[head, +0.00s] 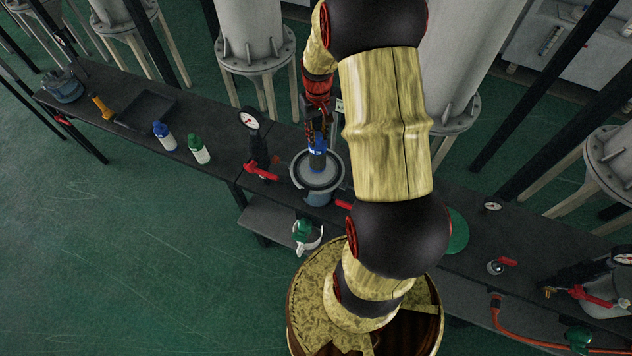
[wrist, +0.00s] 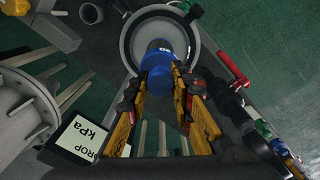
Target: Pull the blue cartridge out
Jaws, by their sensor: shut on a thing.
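The blue cartridge (head: 317,160) stands roughly upright at the middle of the open round grey housing (head: 301,184) on the dark bench. In the wrist view the blue cartridge (wrist: 159,69) shows a light label, with its darker far end inside the outline of the housing (wrist: 128,41). My gripper (head: 317,136) is above the housing, coming down from the arm. In the wrist view my gripper (wrist: 163,88) has its two fingers shut on the near blue end. I cannot tell how much of the cartridge is still inside the housing.
A pressure gauge (head: 249,119) and a red valve handle (head: 262,171) stand just left of the housing. A blue-capped bottle (head: 165,137), a green-capped bottle (head: 199,150) and a black tray (head: 147,109) are farther left.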

